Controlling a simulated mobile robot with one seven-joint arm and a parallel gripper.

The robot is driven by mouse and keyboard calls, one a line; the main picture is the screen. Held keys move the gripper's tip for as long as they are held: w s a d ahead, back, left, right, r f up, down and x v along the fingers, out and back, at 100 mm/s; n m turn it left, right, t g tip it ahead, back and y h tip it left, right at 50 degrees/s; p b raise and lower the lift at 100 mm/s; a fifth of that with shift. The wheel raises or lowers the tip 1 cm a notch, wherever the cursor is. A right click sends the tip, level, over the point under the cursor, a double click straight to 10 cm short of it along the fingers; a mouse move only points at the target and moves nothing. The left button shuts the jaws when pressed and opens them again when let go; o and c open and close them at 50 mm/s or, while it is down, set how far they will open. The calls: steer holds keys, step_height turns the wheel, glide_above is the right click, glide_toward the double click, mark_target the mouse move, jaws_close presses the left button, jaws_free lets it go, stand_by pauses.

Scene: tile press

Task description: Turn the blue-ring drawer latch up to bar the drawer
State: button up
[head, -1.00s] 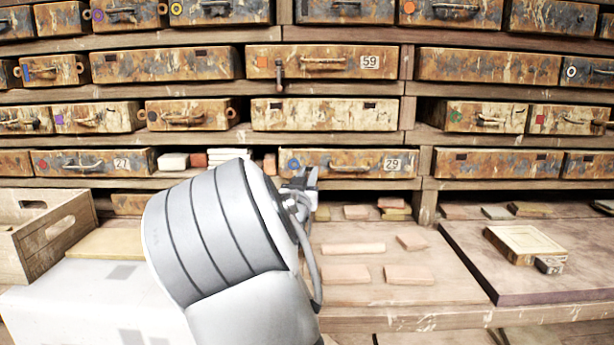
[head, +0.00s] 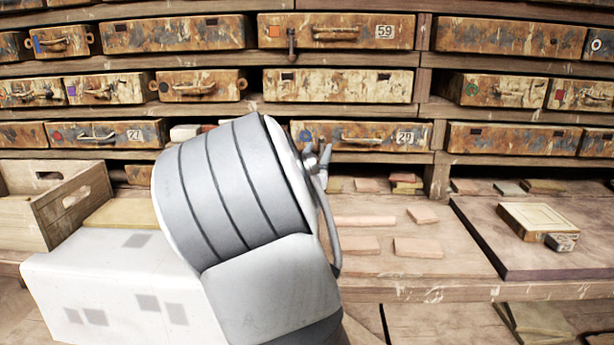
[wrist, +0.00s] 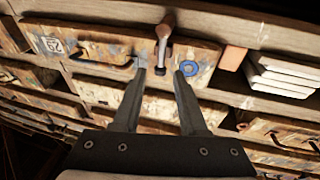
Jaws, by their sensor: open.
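The drawer with the blue ring (head: 305,136) and a "29" label (head: 405,137) is in the lower drawer row, in the middle of the head view. In the wrist view the label is upside down, and the blue ring (wrist: 190,69) shows beside the latch. The latch (wrist: 164,35) is a brownish lever with a dark end near the fingertips; its other end points to the picture's top. My gripper (wrist: 160,73) is open, its fingertips on either side of the dark end. Contact cannot be told.
A wooden crate (head: 75,203) stands at the left. Several flat tiles (head: 352,245) lie on the bench below the drawer. A dark board (head: 490,255) with a small box (head: 540,222) is at the right. Drawer "59" (head: 350,33) above has a similar hanging lever (head: 291,44).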

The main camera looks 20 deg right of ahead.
steer(key=p+v, duration=0.2)
steer(key=v, duration=1.3)
steer(key=shift+p, duration=0.4)
steer(key=s+a+f+n+g+y, duration=0.4)
steer(key=s+a+y, duration=0.35)
steer(key=y, duration=0.55)
steer(key=s+d+n+g+h+p, duration=0.2)
steer(key=s+g, duration=0.5)
steer(key=s, duration=1.2)
step_height(320, 180, up, 21)
steer(key=a+n+p, duration=0.1)
steer(key=p, duration=1.7)
steer(key=shift+f+p, duration=0.2)
steer(key=shift+p, duration=0.2)
